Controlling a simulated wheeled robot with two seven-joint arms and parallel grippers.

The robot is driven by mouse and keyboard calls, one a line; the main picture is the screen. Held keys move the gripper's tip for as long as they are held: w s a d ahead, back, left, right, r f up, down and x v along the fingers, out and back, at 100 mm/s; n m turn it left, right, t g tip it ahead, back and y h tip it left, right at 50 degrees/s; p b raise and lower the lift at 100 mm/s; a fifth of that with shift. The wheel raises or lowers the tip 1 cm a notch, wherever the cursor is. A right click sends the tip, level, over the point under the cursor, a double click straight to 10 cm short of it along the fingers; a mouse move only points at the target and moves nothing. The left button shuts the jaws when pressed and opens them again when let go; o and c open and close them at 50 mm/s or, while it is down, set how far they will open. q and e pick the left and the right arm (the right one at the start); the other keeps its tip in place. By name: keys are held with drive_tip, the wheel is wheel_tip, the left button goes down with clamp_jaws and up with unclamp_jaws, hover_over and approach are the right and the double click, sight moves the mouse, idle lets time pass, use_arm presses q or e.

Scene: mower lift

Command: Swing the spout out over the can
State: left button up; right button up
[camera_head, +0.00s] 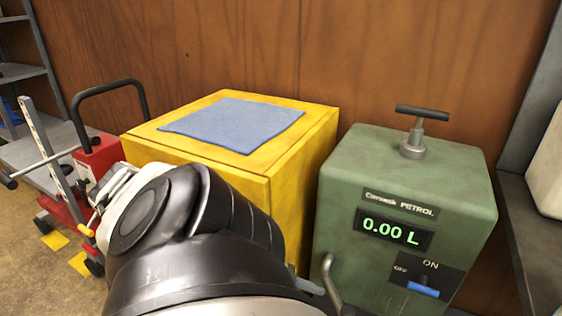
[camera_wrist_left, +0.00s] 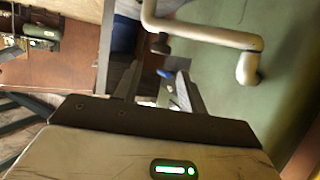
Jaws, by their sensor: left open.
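The green petrol pump (camera_head: 345,220) stands at the right in the head view, its display reading 0.00 L. A grey bent spout (camera_head: 329,280) shows low at its front left. In the left wrist view the spout (camera_wrist_left: 200,32) crosses the top, with its end bent down before the green pump face. My left gripper (camera_wrist_left: 159,70) is open and empty, its fingers below the spout and not visibly touching it. In the head view my left arm hides most of this gripper. I cannot make out the can. My right gripper is not in view.
A yellow box (camera_head: 225,169) with a blue cloth (camera_head: 232,120) on top stands left of the pump. A red wheeled lift (camera_head: 97,160) is at the far left near grey shelves. A wooden wall closes the back. The pump has a T-handle (camera_head: 420,120) on top and a blue switch (camera_head: 423,289).

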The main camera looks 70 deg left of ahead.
use_arm(q)
drive_tip(key=p+v, duration=0.1)
drive_tip(key=v, duration=0.7)
drive_tip(key=shift+s, duration=0.1)
